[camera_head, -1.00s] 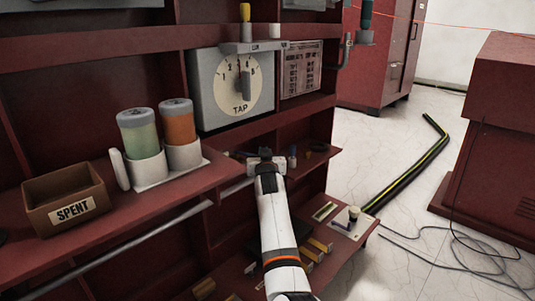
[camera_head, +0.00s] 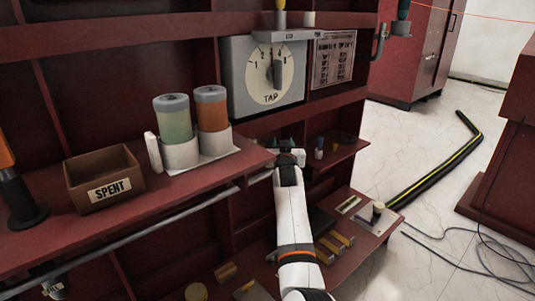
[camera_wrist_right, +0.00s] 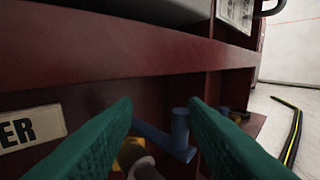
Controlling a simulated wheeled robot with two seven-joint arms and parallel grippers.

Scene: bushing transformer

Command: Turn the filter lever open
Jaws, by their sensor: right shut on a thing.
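A blue lever (camera_wrist_right: 181,134), with an upright post and a flat arm at its foot, shows in the right wrist view and seems to be the filter lever. A label ending in "ER" (camera_wrist_right: 31,128) is on the red panel left of it. In the head view my right gripper (camera_head: 287,147) is at the cabinet, under the tap dial, and hides the lever. My left gripper is not identifiable in these views.
The TAP dial (camera_head: 269,75) is above my right gripper. Two jars, green (camera_head: 173,122) and orange (camera_head: 211,112), and a SPENT box (camera_head: 105,180) stand on the shelf (camera_head: 190,185) to its left. Small items lie on lower shelves. A black-yellow hose (camera_head: 440,165) lies on the floor.

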